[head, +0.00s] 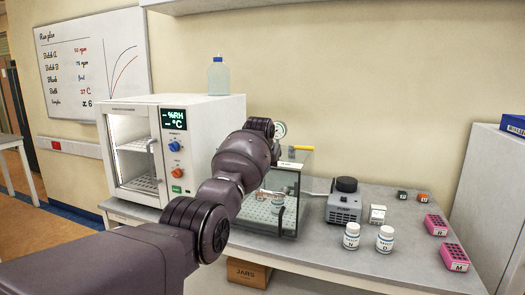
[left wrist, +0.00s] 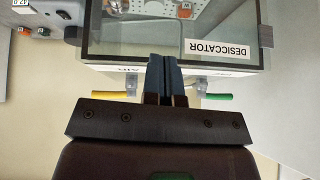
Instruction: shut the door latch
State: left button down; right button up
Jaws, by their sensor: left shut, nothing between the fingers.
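The desiccator (head: 288,178) is a clear box on the bench, partly behind my left arm. A small dark upright piece (head: 281,216) shows at its front, but I cannot tell for certain that it is the latch. In the left wrist view its glass pane (left wrist: 140,45) carries an upside-down label. My left gripper (left wrist: 165,62) is shut and empty, its fingertips overlapping the pane's edge in the picture; contact is unclear. My arm hides the gripper in the head view. My right gripper is out of view.
A yellow handle (left wrist: 110,94) and a green handle (left wrist: 218,96) flank my fingers. A white chamber (head: 198,125) with a glass door stands left of the desiccator. A pump (head: 344,205) and two white bottles (head: 385,239) stand to its right.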

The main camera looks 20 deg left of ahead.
pick_arm(q)
jog(key=v, duration=0.6)
jog(key=shift+a, duration=0.25)
